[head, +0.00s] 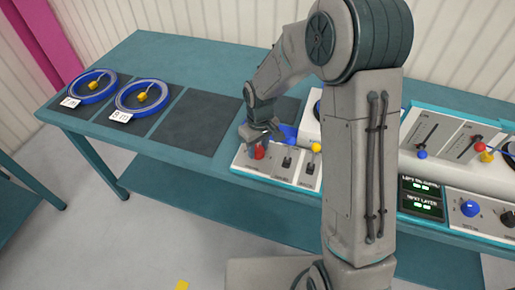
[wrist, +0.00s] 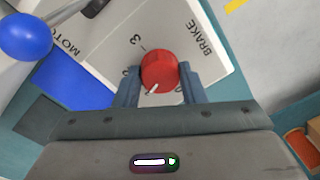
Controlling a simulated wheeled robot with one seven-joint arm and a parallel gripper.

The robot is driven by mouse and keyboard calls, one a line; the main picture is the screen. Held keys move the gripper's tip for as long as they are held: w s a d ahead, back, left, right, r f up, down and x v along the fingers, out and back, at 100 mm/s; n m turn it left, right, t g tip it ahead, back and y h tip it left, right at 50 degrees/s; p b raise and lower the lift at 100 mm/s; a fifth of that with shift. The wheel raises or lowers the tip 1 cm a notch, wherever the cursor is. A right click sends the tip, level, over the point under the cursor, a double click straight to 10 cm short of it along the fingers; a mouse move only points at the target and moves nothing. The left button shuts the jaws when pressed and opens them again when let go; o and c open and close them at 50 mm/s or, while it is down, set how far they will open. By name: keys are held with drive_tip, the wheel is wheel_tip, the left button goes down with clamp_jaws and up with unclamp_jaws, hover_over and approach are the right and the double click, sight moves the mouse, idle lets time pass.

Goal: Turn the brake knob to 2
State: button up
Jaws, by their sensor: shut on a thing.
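The red brake knob (wrist: 159,70) stands on a white panel beside the word BRAKE in the wrist view. A white pointer mark on it faces down toward the gripper, slightly left. A printed 3 lies up and left of the knob; another mark at its left is partly hidden, and I cannot read it surely. My gripper (wrist: 160,84) is shut on the knob, one finger on each side. In the head view the red knob (head: 260,151) sits at the panel's left end, under my gripper (head: 262,138).
Two blue reels (head: 92,86) with tags lie on dark pads at the left of the teal bench (head: 150,50). Black switches and a yellow-knobbed lever (head: 316,148) stand right of the brake knob. Sliders, screens and a blue knob (head: 470,208) are farther right. My arm hides the panel's middle.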

sight(260, 149)
drive_tip(key=m+b, duration=0.2)
drive_tip(key=m, duration=0.3)
drive_tip(key=shift+b, duration=0.3)
drive_tip(key=shift+m+b, duration=0.5)
drive_tip(key=shift+m, duration=1.7)
drive_tip(key=o, duration=1)
drive_tip(key=shift+r, duration=0.1)
wheel_tip(260, 149, up, 14)
drive_tip(key=shift+d, duration=0.25)
drive_tip(key=shift+f, duration=0.2)
